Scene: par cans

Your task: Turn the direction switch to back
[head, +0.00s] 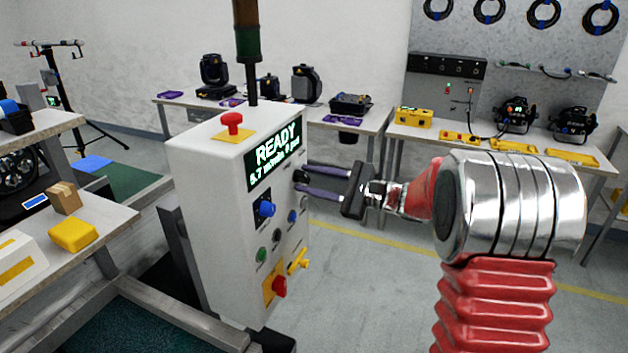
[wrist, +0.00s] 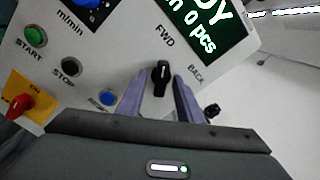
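The direction switch (wrist: 160,77) is a small black knob with a white pointer line, on the white control box (head: 208,185). In the wrist view its pointer aims up the picture, toward the FWD label; the BACK label is to its right. My gripper (head: 304,177) reaches the box's panel from the right. In the wrist view its two purple fingers (wrist: 160,88) stand apart on either side of the knob, with a gap visible beside it. The gripper is open. In the head view the knob is too small and too close to the fingertips to make out clearly.
The panel holds a READY display (head: 275,152), a blue knob (head: 266,209), a green START button (wrist: 36,36), a black STOP button (wrist: 72,67), a blue button (wrist: 107,98) and a red switch (head: 279,286). A red mushroom button (head: 232,122) sits on top. Benches stand behind.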

